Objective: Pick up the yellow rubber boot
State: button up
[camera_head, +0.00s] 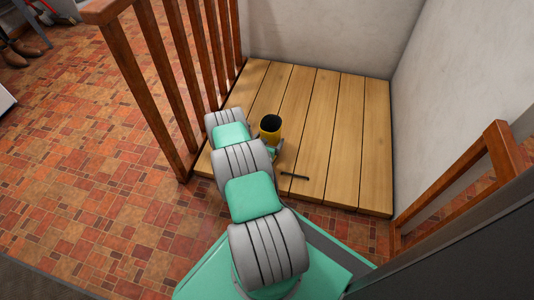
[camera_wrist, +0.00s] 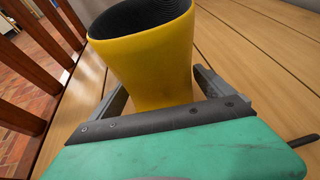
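The yellow rubber boot (camera_head: 271,129) stands upright on the wooden platform, its dark opening facing up. In the wrist view the boot (camera_wrist: 155,60) fills the upper middle, close in front of my gripper (camera_wrist: 162,86). One finger shows on each side of the boot's shaft, with a small gap visible at the right finger. The fingers look open around the boot rather than closed on it. The boot's lower part and foot are hidden behind the gripper body. In the head view my arm hides most of the gripper.
A wooden railing (camera_head: 150,85) stands left of the platform, with pale walls (camera_head: 330,35) behind and right. Another wooden rail (camera_head: 465,165) is at right. Brown shoes (camera_head: 18,52) sit at far left.

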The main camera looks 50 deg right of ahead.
jog(key=shift+w, duration=0.1)
jog(key=c, duration=1.8)
